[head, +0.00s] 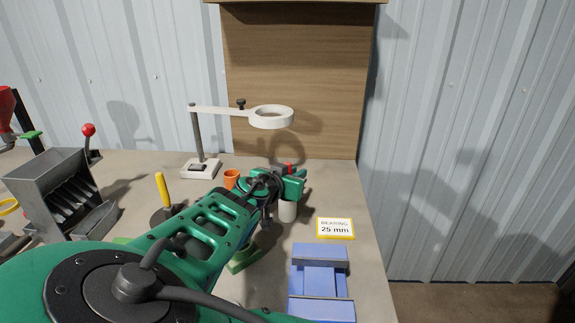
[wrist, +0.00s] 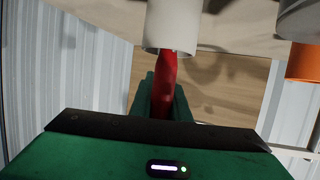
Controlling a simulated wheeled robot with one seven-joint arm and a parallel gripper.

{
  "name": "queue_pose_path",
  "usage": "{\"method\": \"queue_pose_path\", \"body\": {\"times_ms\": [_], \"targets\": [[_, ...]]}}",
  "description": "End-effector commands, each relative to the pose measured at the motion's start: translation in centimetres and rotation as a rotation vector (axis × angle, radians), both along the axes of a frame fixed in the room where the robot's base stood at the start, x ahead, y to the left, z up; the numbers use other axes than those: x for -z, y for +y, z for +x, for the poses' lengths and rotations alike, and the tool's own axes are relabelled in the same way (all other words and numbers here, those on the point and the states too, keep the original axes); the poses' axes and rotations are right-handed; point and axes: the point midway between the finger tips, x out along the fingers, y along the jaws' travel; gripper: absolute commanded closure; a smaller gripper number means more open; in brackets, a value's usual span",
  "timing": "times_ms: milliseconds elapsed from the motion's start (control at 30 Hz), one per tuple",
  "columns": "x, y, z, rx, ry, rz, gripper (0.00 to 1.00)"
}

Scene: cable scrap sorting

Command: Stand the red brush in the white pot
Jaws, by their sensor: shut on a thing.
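The white pot (head: 287,212) stands on the bench, directly below my gripper (head: 288,184) in the head view. It also shows at the top of the wrist view (wrist: 186,22), its mouth facing my gripper. My gripper is shut on the red brush (wrist: 165,82). A small red piece of the brush (head: 290,167) shows above the jaws in the head view. In the wrist view the brush runs from the jaws to the pot's rim, where its far end is hidden. I cannot tell how deep it sits inside.
An orange cup (head: 231,179) stands left of my gripper, near a white ring lamp (head: 271,117). A yellow-framed "BEARING 25 mm" sign (head: 335,228) and a blue holder (head: 319,277) are to the right. A grey hopper (head: 55,190) stands at the left.

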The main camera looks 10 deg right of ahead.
Motion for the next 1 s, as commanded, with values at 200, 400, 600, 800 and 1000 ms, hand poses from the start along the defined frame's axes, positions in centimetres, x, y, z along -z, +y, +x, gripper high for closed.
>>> {"method": "queue_pose_path", "body": {"times_ms": [200, 400, 600, 800, 1000], "targets": [[0.38, 0.00, -0.03, 0.000, 0.000, 0.000, 1.00], [0.41, 0.04, -0.03, 0.000, 0.000, -0.001, 1.00], [0.40, 0.06, -0.04, -0.001, 0.000, -0.001, 0.63], [0.40, 0.09, -0.05, -0.001, 0.000, -0.001, 0.63], [0.08, 0.78, -1.00, -0.004, 0.002, 0.001, 0.63]]}}
